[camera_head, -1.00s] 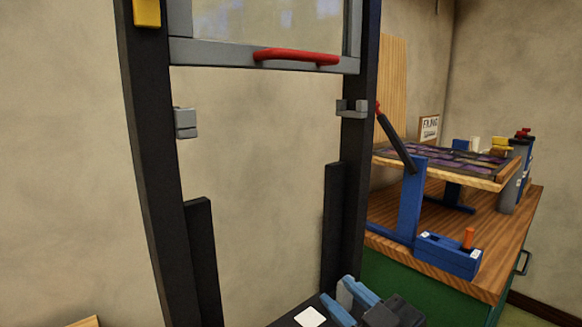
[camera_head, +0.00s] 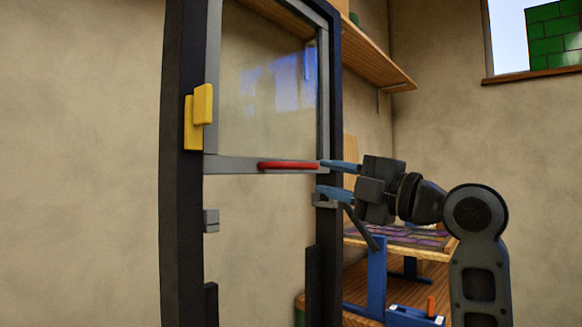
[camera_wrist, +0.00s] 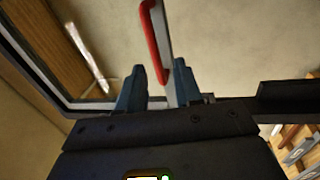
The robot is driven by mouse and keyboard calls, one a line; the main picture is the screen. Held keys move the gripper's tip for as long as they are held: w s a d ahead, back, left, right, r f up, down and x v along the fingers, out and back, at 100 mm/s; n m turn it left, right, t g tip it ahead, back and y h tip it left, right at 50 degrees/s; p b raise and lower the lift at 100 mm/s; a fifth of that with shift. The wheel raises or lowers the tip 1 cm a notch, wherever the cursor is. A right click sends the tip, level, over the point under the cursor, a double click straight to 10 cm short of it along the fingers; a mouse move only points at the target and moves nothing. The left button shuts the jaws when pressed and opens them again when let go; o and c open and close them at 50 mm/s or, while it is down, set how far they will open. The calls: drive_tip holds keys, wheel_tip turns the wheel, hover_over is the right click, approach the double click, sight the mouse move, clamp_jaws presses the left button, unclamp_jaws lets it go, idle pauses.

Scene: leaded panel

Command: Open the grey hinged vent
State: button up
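The grey hinged vent (camera_head: 232,164) is a grey-framed clear pane between two dark posts. A red bar handle (camera_head: 285,165) lies along its bottom rail. My gripper (camera_head: 325,178) is at the right end of this handle, with its two blue fingers apart, one above the other. The upper finger is level with the handle. A yellow block (camera_head: 198,117) sits at the left post beside the pane.
Small grey brackets sit lower on the left post (camera_head: 211,220) and right post (camera_head: 324,200). A workbench with a blue stand (camera_head: 377,280) is behind and below my arm. A wooden shelf (camera_head: 375,55) is at upper right. The opening below the vent is clear.

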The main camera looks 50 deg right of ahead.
sight(301, 167)
drive_tip(key=shift+n, duration=0.3)
drive_tip(key=w, duration=0.2)
drive_tip(key=w+r+p, duration=0.1)
drive_tip(key=w, duration=0.2)
drive_tip(key=w+r+p, duration=0.1)
drive_tip(key=w, duration=0.1)
drive_tip(key=shift+w+a+r, duration=0.1)
drive_tip(key=shift+w+a, duration=0.1)
drive_tip(key=shift+c, duration=0.3)
clamp_jaws()
